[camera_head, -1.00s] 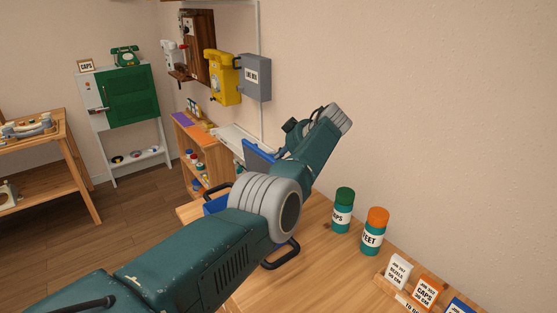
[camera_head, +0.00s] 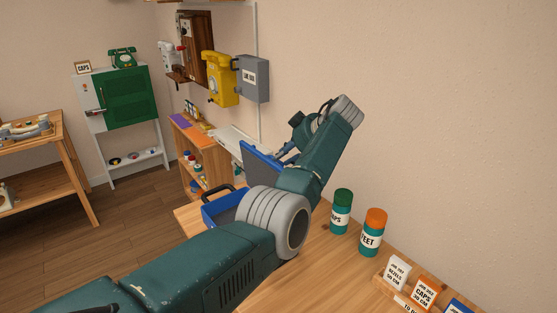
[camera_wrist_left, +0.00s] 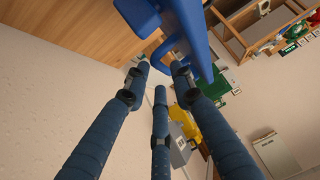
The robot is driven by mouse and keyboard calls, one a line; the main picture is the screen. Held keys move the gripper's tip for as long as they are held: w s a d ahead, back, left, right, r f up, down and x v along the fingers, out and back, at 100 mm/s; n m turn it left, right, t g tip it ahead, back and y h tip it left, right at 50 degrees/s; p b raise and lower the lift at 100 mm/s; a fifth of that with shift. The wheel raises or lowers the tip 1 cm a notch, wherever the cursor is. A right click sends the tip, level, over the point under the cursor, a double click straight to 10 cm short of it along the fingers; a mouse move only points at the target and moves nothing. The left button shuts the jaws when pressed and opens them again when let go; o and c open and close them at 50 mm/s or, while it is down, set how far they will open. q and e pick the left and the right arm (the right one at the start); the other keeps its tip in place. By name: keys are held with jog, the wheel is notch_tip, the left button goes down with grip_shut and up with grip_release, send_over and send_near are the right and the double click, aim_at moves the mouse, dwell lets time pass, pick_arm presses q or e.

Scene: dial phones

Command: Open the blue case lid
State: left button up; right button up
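The blue case (camera_head: 222,208) stands on the wooden table, partly hidden behind my left arm. Its blue lid (camera_head: 260,163) is raised and stands steeply up from the case. My left gripper (camera_head: 290,153) is beside the lid's right side, mostly hidden by my own forearm. In the left wrist view, the gripper (camera_wrist_left: 160,77) has its fingers spread with nothing between them. A blue part of the case (camera_wrist_left: 197,40) lies close beside one fingertip there; whether they touch, I cannot tell. My right gripper is not in view.
A green-capped jar (camera_head: 341,210) and an orange-capped jar (camera_head: 372,232) stand on the table right of my arm. Labelled cards (camera_head: 396,272) stand at the front right. The wall is close behind. A low shelf (camera_head: 200,155) stands beyond the case.

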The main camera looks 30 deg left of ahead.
pick_arm(q)
jog(key=v, duration=0.7)
jog(key=shift+s+d+r, duration=0.1)
jog(key=shift+r, duration=0.1)
